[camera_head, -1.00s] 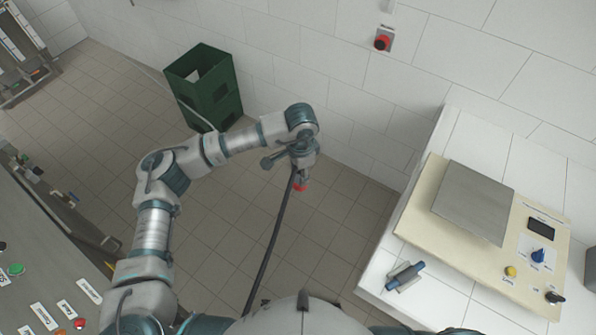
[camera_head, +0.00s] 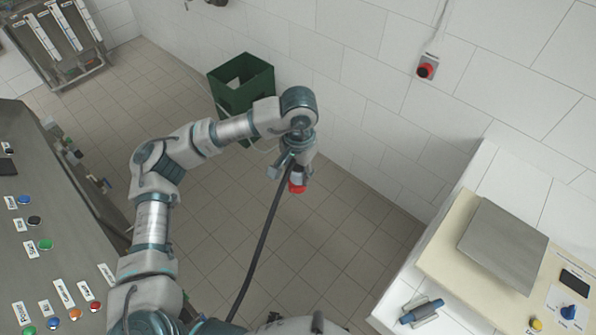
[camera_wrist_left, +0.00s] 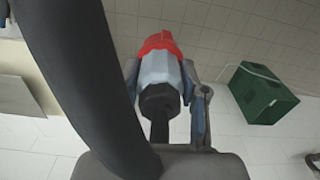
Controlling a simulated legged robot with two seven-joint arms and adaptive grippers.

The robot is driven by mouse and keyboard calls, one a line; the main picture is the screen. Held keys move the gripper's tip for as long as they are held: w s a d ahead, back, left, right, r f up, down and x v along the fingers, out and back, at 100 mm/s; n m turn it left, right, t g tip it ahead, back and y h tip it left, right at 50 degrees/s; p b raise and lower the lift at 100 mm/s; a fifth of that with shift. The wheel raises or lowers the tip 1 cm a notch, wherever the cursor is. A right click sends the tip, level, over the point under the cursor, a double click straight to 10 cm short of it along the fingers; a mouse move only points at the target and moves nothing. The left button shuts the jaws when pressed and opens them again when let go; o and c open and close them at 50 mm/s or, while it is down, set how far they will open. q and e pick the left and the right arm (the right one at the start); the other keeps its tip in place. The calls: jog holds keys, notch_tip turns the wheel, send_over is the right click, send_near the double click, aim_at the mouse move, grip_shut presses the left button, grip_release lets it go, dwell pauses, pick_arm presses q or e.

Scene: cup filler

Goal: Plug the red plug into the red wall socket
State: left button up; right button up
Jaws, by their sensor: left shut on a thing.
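The red plug (camera_head: 297,187) is held in my left gripper (camera_head: 293,172), its red end pointing down toward the floor in the head view. In the left wrist view the plug (camera_wrist_left: 160,72) has a red tip, a light grey body and a dark collar, with the fingers of my left gripper (camera_wrist_left: 163,75) on both sides of it. A thick black cable (camera_head: 262,235) runs from the plug toward my body. The red wall socket (camera_head: 426,70) is on the white tiled wall at upper right, well apart from the plug. My right gripper is out of view.
A green crate (camera_head: 241,85) stands on the floor by the wall. A white tiled counter (camera_head: 505,185) with a scale (camera_head: 502,247) and a blue-handled item (camera_head: 421,311) is at right. A grey control panel (camera_head: 60,245) is at left. Floor between is clear.

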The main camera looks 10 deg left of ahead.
pick_arm(q)
jog(key=shift+w+d, duration=0.15)
jog(key=shift+d, duration=0.4)
jog(key=w+d+n, duration=0.4)
jog(key=d, duration=0.5)
jog(key=shift+w+d+n, duration=0.15)
jog(key=shift+d+n, duration=0.1)
jog(key=shift+n, duration=0.05)
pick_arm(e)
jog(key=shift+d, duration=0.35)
pick_arm(q)
jog(key=shift+a, duration=0.35)
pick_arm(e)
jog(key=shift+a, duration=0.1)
